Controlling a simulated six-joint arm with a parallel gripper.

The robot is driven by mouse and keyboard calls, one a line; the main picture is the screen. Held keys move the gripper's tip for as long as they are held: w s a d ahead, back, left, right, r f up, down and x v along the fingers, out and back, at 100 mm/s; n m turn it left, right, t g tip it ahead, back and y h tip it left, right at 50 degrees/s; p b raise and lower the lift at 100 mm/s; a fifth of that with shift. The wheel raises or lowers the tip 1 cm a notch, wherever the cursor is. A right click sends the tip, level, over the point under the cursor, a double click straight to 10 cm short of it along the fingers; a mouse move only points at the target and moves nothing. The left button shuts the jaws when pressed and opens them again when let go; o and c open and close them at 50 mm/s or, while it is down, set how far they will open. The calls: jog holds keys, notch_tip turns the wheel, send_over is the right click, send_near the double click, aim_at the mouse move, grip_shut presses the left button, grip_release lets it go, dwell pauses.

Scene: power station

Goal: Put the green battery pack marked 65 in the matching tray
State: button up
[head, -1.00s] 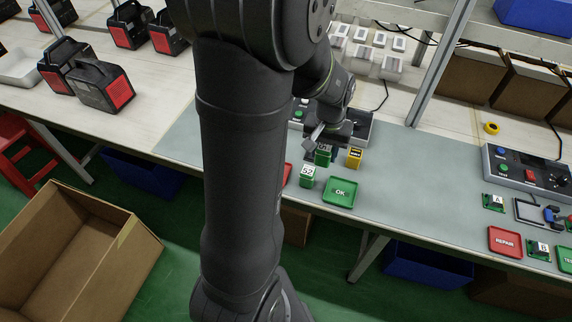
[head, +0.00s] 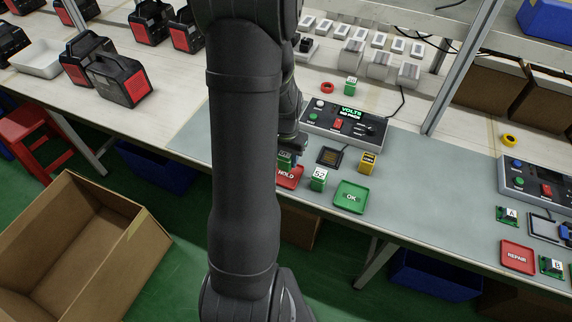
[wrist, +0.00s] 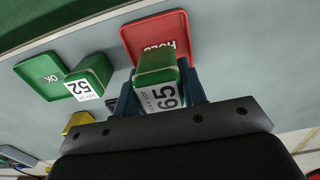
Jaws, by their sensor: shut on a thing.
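My gripper (wrist: 165,95) is shut on the green battery pack marked 65 (wrist: 158,68), seen close in the wrist view. In the head view this pack (head: 284,159) is at the end of my arm, over or at the red HOLD tray (head: 293,180). The HOLD tray also shows behind the pack in the wrist view (wrist: 172,30). I cannot tell whether the pack touches the tray. The green OK tray (head: 351,197) lies to the right and looks empty.
A yellow pack (head: 367,162) and a dark square pad (head: 332,156) lie behind the trays. A tester with a lit VOLTS display (head: 345,122) stands farther back. Another green pack (head: 351,86) stands behind it. The mat right of the OK tray is clear.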

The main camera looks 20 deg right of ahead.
jog(key=shift+f, duration=1.85)
jog(key=shift+f, duration=0.2)
jog(key=o, duration=1.2)
jog(key=shift+r, duration=0.1)
notch_tip(320, 180, up, 12)
jog(key=shift+r, duration=0.1)
